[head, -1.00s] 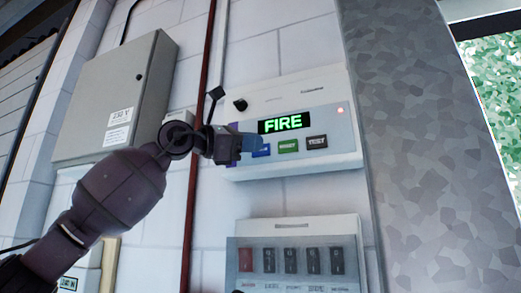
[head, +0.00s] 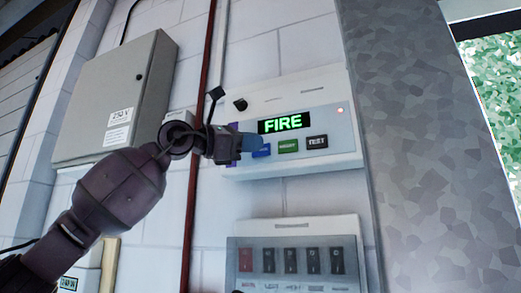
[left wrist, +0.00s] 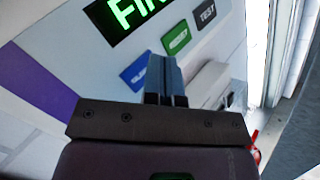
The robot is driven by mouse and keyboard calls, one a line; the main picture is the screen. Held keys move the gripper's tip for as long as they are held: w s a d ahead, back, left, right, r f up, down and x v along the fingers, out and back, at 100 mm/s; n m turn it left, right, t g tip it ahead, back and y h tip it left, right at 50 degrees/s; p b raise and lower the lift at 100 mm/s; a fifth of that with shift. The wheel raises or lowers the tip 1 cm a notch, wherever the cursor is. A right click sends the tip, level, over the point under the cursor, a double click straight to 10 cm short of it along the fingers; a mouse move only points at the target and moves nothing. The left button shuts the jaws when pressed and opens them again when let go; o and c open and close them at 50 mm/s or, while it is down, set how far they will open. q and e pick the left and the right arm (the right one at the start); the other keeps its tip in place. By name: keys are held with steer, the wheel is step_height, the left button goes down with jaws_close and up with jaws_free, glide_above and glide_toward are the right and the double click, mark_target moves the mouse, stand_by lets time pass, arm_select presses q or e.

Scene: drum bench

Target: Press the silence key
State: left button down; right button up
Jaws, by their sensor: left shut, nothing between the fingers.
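The alarm panel (head: 332,157) is on the white block wall, with a green lit FIRE display (head: 283,123) and a small red light. Below the display is a row of keys: a blue key (head: 262,151), a green key (head: 288,146) and a black TEST key (head: 317,142). The blue key also shows in the left wrist view (left wrist: 136,73); its lettering is too blurred to read. My left gripper (head: 256,143) is shut and empty, its fingertips over the panel by the blue key. I cannot tell whether they touch it. My right gripper is not in view.
A grey cabinet (head: 128,95) is on the wall at left. A dark red pipe (head: 200,120) runs down behind my left arm. A second box with several switches (head: 292,258) is below the panel. A grey metal column (head: 420,150) stands close at right.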

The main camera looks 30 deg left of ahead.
arm_select(q)
steer(key=shift+w, duration=0.2)
steer(key=shift+w+p, duration=0.3)
steer(key=shift+p, duration=0.05)
steer(key=shift+w, duration=0.15)
stand_by(0.7)
steer(key=shift+s, duration=0.65)
steer(key=shift+b, duration=0.3)
steer(key=shift+s+d+b, duration=0.15)
steer(key=shift+s+b, duration=1.15)
steer(key=shift+s, duration=1.65)
